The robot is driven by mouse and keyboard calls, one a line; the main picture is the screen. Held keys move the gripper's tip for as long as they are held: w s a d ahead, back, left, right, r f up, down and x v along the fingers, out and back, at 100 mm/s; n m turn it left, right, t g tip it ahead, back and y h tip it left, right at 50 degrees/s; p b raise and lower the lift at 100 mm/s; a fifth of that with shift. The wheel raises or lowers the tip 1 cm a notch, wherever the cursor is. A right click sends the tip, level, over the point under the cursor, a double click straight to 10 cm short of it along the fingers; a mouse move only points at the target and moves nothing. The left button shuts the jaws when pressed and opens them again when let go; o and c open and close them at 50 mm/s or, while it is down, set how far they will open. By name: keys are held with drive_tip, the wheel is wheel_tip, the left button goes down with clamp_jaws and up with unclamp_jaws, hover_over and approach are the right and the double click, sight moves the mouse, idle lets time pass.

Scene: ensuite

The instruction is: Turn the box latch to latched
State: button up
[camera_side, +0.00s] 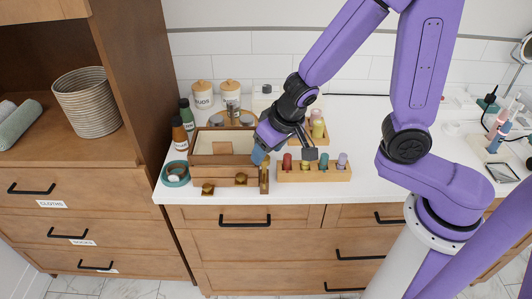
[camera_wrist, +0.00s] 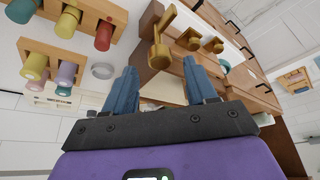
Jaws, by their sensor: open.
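The wooden box (camera_side: 222,164) stands on the white counter at the left, with a pale panel showing inside its rim. A brass latch (camera_side: 264,174) is at the box's front right corner; its lever and round end show large in the wrist view (camera_wrist: 158,48). Two brass knobs (camera_side: 208,189) sit low in front of the box, also seen beside the latch in the wrist view (camera_wrist: 214,46). My gripper (camera_side: 260,155) is open and empty at the box's right end, above the latch. In the wrist view its blue fingers (camera_wrist: 165,85) are apart, with the latch beyond their tips.
A wooden rack with coloured pegs (camera_side: 313,172) stands just right of the latch, with another peg rack (camera_side: 318,130) behind it. Teal tape (camera_side: 175,174) and bottles (camera_side: 180,134) stand left of the box. Canisters (camera_side: 203,94) are behind. The counter's front edge is close.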

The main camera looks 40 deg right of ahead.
sight(264, 172)
drive_tip(key=shift+x, duration=1.1)
drive_tip(key=shift+f, duration=0.1)
clamp_jaws()
